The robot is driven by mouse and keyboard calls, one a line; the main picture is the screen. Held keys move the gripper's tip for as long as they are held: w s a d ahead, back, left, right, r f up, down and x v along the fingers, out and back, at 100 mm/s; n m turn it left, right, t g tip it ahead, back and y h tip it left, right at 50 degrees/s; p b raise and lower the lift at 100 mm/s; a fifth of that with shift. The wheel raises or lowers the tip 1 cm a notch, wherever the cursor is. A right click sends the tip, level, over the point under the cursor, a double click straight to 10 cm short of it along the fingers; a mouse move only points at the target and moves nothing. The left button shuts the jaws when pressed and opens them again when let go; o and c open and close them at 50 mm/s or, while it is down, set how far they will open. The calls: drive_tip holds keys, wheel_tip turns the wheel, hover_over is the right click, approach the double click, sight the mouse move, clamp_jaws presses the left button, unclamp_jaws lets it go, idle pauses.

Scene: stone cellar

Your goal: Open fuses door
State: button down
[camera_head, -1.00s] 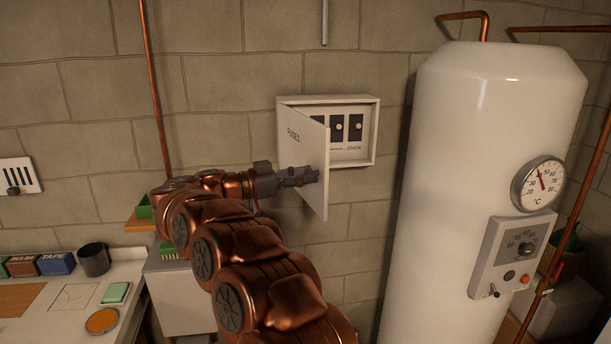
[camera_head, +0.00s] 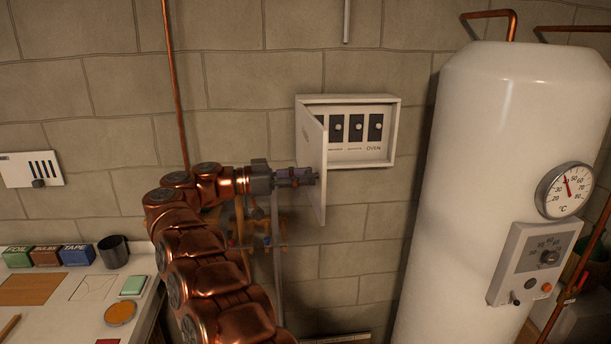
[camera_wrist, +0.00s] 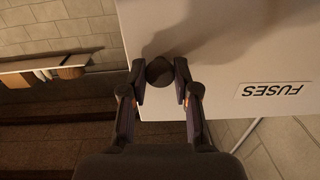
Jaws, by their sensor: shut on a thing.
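The white fuses door (camera_head: 312,160) stands swung out from the wall box, hinged on the box's left side and seen nearly edge-on in the head view. The fuse box (camera_head: 395,140) is open, and several dark switches (camera_head: 356,128) show inside. My gripper (camera_head: 314,178) is at the door's outer face, near its lower free part. In the wrist view my gripper (camera_wrist: 160,85) is shut on a round dark knob (camera_wrist: 159,72) on the door. The door also shows in the wrist view (camera_wrist: 225,50) with its FUSES label (camera_wrist: 275,89).
A white boiler (camera_head: 500,150) with a dial and control panel stands to the right. A copper pipe (camera_head: 174,80) runs up the wall at left. A worktop (camera_head: 60,315) with boxes and a dark cup (camera_head: 113,251) is at lower left.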

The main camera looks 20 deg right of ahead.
drive_tip(key=shift+w+a+m+g, duration=0.15)
drive_tip(key=shift+a+m+g, duration=0.15)
drive_tip(key=shift+a, duration=0.4)
idle(0.4)
drive_tip(key=c, duration=0.9)
unclamp_jaws()
drive_tip(key=shift+o, duration=0.2)
drive_tip(key=shift+w, duration=0.1)
